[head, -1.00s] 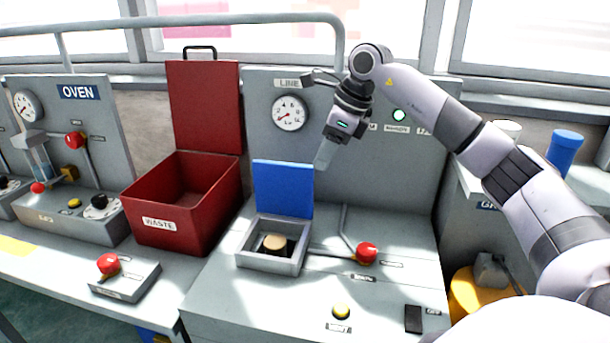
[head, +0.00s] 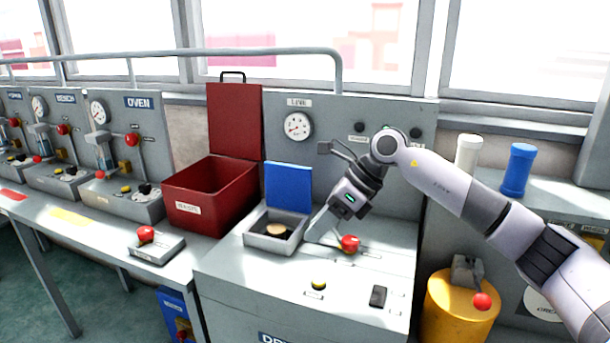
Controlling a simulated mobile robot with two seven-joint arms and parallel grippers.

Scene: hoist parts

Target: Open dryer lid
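The dryer (head: 235,277) is the grey bench unit in the middle, with a partly cut-off "DR" label on its front. Its blue lid (head: 289,187) stands upright behind a small square grey well (head: 270,243). A round tan piece (head: 276,230) lies in the well. My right gripper (head: 318,236) points down just right of the well, close to the red ball knob (head: 350,243) on the dryer top. It appears apart from the lid. Its fingers overlap from this angle, so their gap cannot be seen. My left gripper is not in view.
A red waste bin (head: 200,208) with its lid raised stands left of the dryer. A yellow button (head: 318,285) and a black switch (head: 378,296) are on the dryer's front part. A yellow drum (head: 455,305) and a blue cylinder (head: 517,170) are at right.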

